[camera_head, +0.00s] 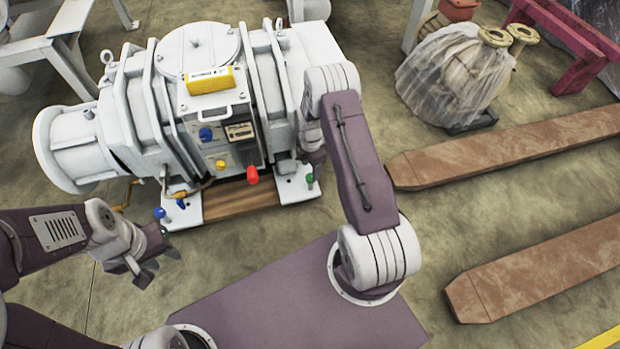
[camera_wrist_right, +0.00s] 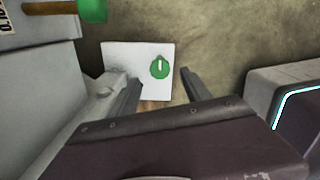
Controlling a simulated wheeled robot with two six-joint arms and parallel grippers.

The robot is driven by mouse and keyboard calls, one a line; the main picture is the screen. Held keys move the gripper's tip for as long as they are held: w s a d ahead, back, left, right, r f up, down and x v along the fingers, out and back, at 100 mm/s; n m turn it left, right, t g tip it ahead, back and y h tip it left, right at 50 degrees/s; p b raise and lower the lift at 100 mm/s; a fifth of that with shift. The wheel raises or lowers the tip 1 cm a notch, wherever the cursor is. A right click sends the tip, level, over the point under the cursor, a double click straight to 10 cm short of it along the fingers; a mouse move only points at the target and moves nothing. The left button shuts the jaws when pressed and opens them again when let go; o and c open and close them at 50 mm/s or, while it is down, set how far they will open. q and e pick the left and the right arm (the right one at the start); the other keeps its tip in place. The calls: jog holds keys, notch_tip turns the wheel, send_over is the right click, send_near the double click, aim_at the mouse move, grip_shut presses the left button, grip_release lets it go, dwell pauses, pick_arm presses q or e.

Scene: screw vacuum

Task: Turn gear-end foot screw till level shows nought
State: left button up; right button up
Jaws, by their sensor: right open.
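The grey screw vacuum pump (camera_head: 130,105) stands on white foot plates. A green-headed foot screw (camera_head: 309,179) rises from the right front plate, and a blue-headed foot screw (camera_head: 159,212) stands at the left front plate. A yellow level (camera_head: 210,81) lies on top of the pump; its reading is too small to make out. In the right wrist view, the green screw head (camera_wrist_right: 160,67) with a white mark lies between the spread fingers of my right gripper (camera_wrist_right: 160,78), apart from both. In the head view my right arm partly hides that gripper. My left gripper (camera_head: 155,264) is open and empty below the blue screw.
A wooden beam (camera_head: 240,200) lies under the pump. Brown forks (camera_head: 510,147) and a wrapped bundle (camera_head: 455,75) are at right.

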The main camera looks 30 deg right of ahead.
aim_at(311, 176)
notch_tip(311, 176, down, 5)
jog(key=b, duration=0.3)
jog(key=shift+f, duration=0.2)
pick_arm(q)
notch_tip(311, 176, down, 4)
jog(key=shift+f, duration=0.1)
pick_arm(e)
jog(key=shift+r, duration=0.15)
grip_shut()
jog(key=shift+r+m+p, duration=0.2)
jog(key=shift+m+p, duration=0.6)
jog(key=shift+p, duration=0.25)
jog(key=shift+m+p, duration=0.75)
jog(key=shift+m, duration=0.05)
jog(key=m+p, duration=0.3)
jog(key=m, duration=0.1)
jog(key=shift+m, duration=0.3)
jog(key=m+p, duration=0.1)
jog(key=m, duration=0.3)
jog(key=shift+f+p, duration=0.1)
jog(key=shift+p, duration=0.2)
pick_arm(q)
notch_tip(311, 176, up, 9)
jog(key=p, duration=0.1)
pick_arm(e)
jog(key=m, duration=0.6)
jog(key=shift+f, duration=0.1)
